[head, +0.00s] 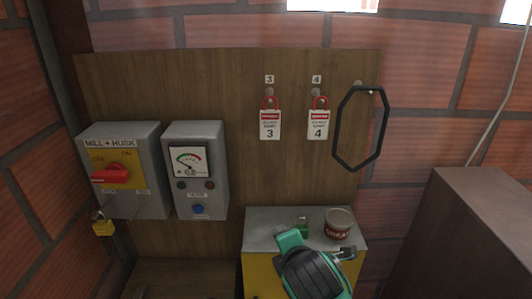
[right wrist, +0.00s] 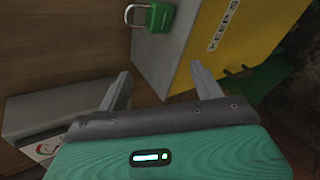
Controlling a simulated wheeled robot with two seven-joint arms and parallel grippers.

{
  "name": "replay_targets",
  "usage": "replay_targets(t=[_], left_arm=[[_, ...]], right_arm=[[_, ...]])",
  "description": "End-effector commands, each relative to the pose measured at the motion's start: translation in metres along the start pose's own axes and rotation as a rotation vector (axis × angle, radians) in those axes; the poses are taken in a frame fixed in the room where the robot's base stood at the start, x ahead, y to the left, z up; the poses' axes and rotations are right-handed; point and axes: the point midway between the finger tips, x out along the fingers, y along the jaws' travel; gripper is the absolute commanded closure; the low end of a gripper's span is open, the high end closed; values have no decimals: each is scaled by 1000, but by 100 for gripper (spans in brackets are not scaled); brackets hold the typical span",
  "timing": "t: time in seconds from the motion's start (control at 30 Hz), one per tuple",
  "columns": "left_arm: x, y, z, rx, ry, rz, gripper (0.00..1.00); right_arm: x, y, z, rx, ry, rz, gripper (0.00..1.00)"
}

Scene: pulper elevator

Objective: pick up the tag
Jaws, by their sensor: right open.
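Two white tags with red tops hang from hooks on the wooden board in the head view: tag 3 (head: 270,125) on the left and tag 4 (head: 318,125) on the right. Small number plates sit above them. My right gripper (right wrist: 160,72) is open, with nothing between its fingers in the right wrist view. In the head view its teal and black body shows at the bottom, in front of the cabinet and well below the tags. No tag shows in the right wrist view. My left gripper is not in view.
A yellow cabinet with a grey top (head: 262,229) holds a green padlock (head: 302,227) and a tin (head: 339,224). A black ring (head: 337,135) hangs right of tag 4. A meter box (head: 196,205) and a red-handled switch box (head: 151,200) with a yellow padlock (head: 103,228) stand left.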

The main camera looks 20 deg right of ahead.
Motion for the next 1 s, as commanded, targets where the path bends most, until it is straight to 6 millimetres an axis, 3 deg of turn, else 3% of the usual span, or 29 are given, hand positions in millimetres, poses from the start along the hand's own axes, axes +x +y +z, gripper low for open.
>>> replay_targets(t=[0.03,0.3,0.5,0.6,0.77,0.87,1.0], left_arm=[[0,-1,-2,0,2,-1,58],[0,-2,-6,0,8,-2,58],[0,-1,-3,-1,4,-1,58],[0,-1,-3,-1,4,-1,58],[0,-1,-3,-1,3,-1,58],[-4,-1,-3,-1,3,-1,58],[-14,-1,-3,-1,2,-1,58]], right_arm=[[-4,21,3,-80,-22,43,33],[-43,127,22,-611,-231,221,33],[-83,189,34,-948,-436,277,33],[-98,208,38,-1060,-515,280,33],[-110,223,42,-1150,-582,273,33],[-105,230,46,-1164,-591,267,33],[-84,243,54,-1164,-587,266,33]])
